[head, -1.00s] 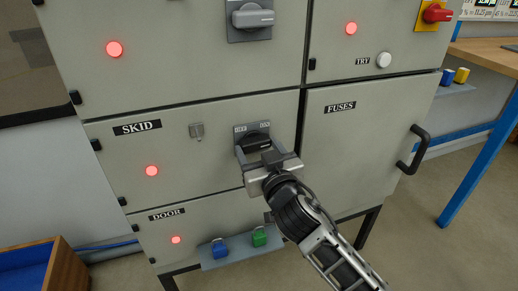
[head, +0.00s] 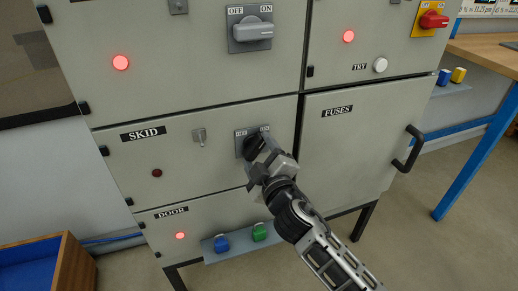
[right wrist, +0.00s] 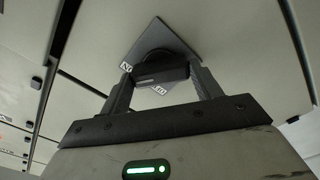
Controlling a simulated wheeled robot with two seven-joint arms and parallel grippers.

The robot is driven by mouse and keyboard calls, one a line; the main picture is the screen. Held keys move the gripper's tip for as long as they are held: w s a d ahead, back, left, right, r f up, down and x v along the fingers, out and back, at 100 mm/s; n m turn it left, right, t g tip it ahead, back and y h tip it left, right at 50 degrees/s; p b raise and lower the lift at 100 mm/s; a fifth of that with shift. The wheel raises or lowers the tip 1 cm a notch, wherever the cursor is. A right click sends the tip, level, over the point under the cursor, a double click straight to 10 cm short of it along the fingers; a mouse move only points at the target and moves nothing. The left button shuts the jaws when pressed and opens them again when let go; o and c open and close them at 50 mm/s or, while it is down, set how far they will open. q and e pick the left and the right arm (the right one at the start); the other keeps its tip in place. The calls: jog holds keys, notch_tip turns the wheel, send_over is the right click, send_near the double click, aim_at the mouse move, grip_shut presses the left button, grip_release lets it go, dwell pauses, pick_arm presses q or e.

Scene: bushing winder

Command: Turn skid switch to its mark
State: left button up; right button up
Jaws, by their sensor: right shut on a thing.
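The skid switch is a black rotary knob (head: 252,146) on a grey plate (head: 240,148), on the panel labelled SKID (head: 143,133). OFF is marked at the plate's upper left and ON at its upper right. My right gripper (head: 262,152) is shut on the knob and partly hides it. In the right wrist view the knob (right wrist: 160,72) sits between the two fingers of the gripper (right wrist: 163,88). The knob looks tilted, but its exact pointing against the marks is hard to tell. The skid lamp (head: 157,173) is dark. My left gripper is not in view.
A larger grey switch (head: 252,32) is above, and a small grey latch (head: 199,136) is left of the knob. Blue (head: 222,243) and green (head: 260,232) padlocks hang below. The FUSES door handle (head: 409,149) sticks out at right.

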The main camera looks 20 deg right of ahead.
jog(key=n+p, duration=0.1)
jog(key=n, duration=0.5)
jog(key=shift+p, duration=0.4)
jog(key=shift+n, duration=0.6)
jog(key=o, duration=1)
